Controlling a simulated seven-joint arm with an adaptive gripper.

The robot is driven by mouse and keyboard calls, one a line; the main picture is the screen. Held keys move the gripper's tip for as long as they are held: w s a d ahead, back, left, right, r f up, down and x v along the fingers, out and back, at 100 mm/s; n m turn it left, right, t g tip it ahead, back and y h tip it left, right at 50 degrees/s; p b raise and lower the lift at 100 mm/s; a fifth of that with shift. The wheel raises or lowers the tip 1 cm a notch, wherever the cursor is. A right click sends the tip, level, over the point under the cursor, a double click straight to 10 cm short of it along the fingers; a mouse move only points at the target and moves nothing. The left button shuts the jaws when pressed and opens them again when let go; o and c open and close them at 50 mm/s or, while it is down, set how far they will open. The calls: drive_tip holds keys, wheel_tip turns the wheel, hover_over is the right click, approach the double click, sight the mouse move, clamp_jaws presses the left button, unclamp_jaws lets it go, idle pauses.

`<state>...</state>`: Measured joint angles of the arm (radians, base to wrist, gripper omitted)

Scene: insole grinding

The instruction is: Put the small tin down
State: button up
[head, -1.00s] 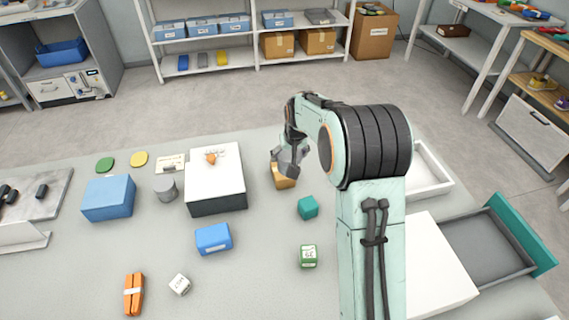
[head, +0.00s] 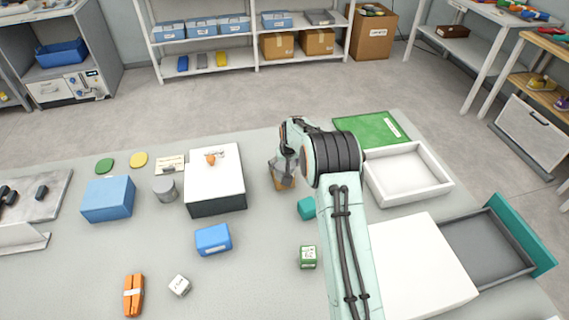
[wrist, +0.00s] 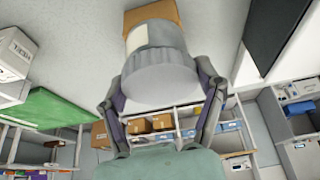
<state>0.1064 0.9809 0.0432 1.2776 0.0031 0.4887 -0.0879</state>
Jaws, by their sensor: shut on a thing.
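The small tin (wrist: 158,65) is a grey cylinder with a pale label, seen in the wrist view between the two fingers of my gripper (wrist: 160,90). The fingers are shut on its sides. A tan box (wrist: 150,14) shows just beyond the tin; I cannot tell whether they touch. In the head view my gripper (head: 283,168) is low over the tan box (head: 284,185), right of the black-and-white box (head: 215,175), and the tin is hard to make out there.
A grey can (head: 165,188), a blue box (head: 213,239) and a green cube (head: 309,257) stand around. A white tray (head: 440,185) and green mat (head: 350,130) lie at right. The front middle is fairly clear.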

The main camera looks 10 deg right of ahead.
drive_tip(key=shift+f, duration=0.1)
drive_tip(key=o, duration=1.2)
drive_tip(key=v, duration=1.3)
drive_tip(key=s+a+r+g, duration=0.15)
drive_tip(key=s+r, duration=0.25)
drive_tip(key=s, duration=0.4)
drive_tip(key=s+a+r+g, duration=0.1)
drive_tip(key=s+a+r, duration=0.15)
drive_tip(key=s, duration=1.25)
drive_tip(key=s+a+g, duration=0.1)
drive_tip(key=s, duration=0.6)
drive_tip(key=s+f+n+g, duration=0.1)
drive_tip(key=s, duration=0.7)
drive_tip(key=shift+s+a+y, duration=0.1)
drive_tip(key=shift+a+y, duration=0.2)
drive_tip(key=shift+y, duration=0.1)
